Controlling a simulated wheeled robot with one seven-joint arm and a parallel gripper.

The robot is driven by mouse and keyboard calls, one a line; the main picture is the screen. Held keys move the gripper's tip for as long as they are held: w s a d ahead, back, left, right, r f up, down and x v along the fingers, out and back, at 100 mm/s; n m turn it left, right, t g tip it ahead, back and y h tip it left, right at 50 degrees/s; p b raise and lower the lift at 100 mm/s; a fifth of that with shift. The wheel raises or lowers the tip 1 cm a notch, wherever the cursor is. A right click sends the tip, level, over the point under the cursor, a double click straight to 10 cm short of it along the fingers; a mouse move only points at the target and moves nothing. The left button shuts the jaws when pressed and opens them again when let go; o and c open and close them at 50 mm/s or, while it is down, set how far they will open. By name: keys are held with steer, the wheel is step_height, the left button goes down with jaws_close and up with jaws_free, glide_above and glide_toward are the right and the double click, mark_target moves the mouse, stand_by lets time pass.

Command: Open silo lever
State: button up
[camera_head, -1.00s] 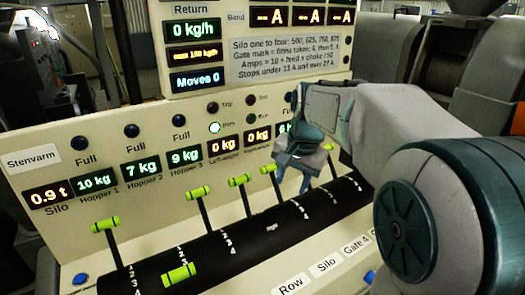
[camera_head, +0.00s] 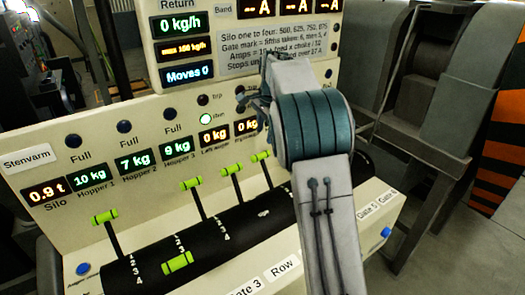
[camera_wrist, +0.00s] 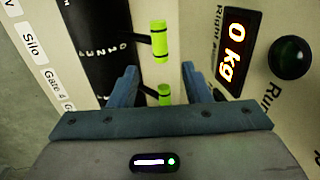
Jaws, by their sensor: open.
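The panel's green-handled levers stand in the black slotted strip. In the head view they show at the far left (camera_head: 104,216), low in front (camera_head: 177,261), and in a row behind (camera_head: 191,183). I cannot tell which is the silo lever. A Silo label (camera_wrist: 33,40) shows in the wrist view; my arm hides its place in the head view. My gripper (camera_wrist: 160,85) is open and empty. In the wrist view one green handle (camera_wrist: 165,95) appears between its fingers, partly cut off by the gripper body. Another handle (camera_wrist: 160,40) lies farther out. Contact cannot be told.
The sloping panel carries number displays (camera_head: 93,174) and lamps (camera_head: 206,119) behind the levers. An upright sign panel (camera_head: 245,60) rises behind them. A blue button (camera_head: 386,233) sits at the right front. Dark machinery (camera_head: 430,110) and orange-striped boards stand at the right.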

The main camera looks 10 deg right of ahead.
mark_target(262, 153)
steer(key=f, duration=0.3)
steer(key=w+f, duration=0.1)
steer(key=f, duration=0.2)
steer(key=f+p, duration=0.1)
steer(key=f, duration=0.2)
steer(key=shift+w+a, duration=0.35)
steer(key=shift+r, duration=0.1)
jaws_close()
